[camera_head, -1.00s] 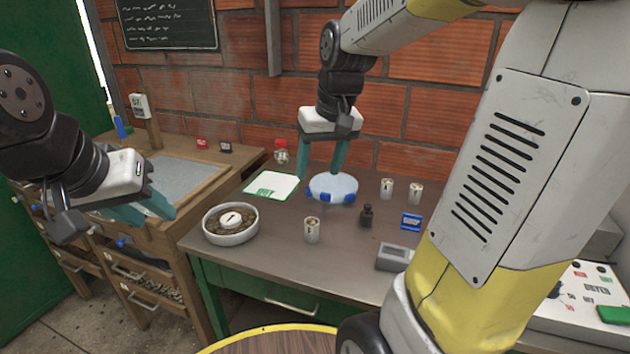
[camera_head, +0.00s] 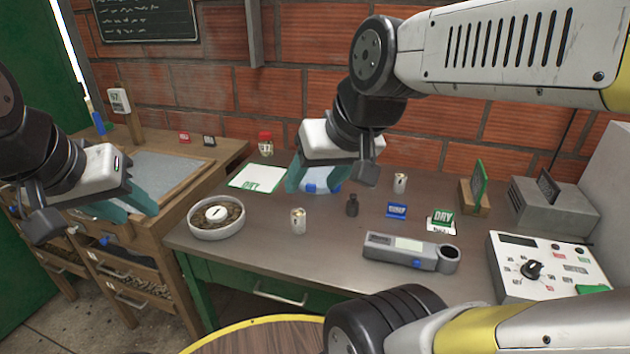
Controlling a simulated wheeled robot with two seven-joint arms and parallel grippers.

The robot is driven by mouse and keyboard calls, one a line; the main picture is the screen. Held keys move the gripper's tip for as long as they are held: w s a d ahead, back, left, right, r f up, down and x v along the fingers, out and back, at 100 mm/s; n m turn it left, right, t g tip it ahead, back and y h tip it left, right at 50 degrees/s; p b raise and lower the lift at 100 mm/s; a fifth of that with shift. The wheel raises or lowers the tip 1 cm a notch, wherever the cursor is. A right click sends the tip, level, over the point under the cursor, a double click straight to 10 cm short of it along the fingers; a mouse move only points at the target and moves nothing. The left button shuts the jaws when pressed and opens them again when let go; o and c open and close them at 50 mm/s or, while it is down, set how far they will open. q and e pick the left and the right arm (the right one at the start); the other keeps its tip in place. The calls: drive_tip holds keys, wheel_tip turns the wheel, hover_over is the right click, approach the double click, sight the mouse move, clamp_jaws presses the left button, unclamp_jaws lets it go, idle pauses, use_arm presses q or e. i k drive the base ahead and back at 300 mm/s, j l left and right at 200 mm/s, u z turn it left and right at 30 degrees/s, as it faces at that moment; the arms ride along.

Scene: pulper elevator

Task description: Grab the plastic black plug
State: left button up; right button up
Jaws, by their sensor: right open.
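A small black object (camera_head: 352,205), which looks like the plug, stands upright on the workbench (camera_head: 270,245) in the head view, right of a small metallic can. My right gripper (camera_head: 312,188) is left of and behind it, above the bench, with its teal fingers pointing down, open. Its fingers partly hide a pale round dish with blue parts (camera_head: 331,185). No contact with the black object shows. My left gripper (camera_head: 128,210) is at the far left over the wooden side bench, far from the black object. Whether its fingers are apart is unclear.
A bowl of dark contents (camera_head: 216,232) and a metallic can (camera_head: 298,222) stand left of the black object. A blue card (camera_head: 397,210), a second can (camera_head: 400,183) and a grey device (camera_head: 410,248) are to its right. A control panel (camera_head: 548,270) is at far right.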

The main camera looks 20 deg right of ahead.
sight(352, 209)
drive_tip(key=i+j+z, duration=0.1)
drive_tip(key=z, duration=0.3)
drive_tip(key=i+j+z, duration=0.45)
drive_tip(key=z, duration=0.3)
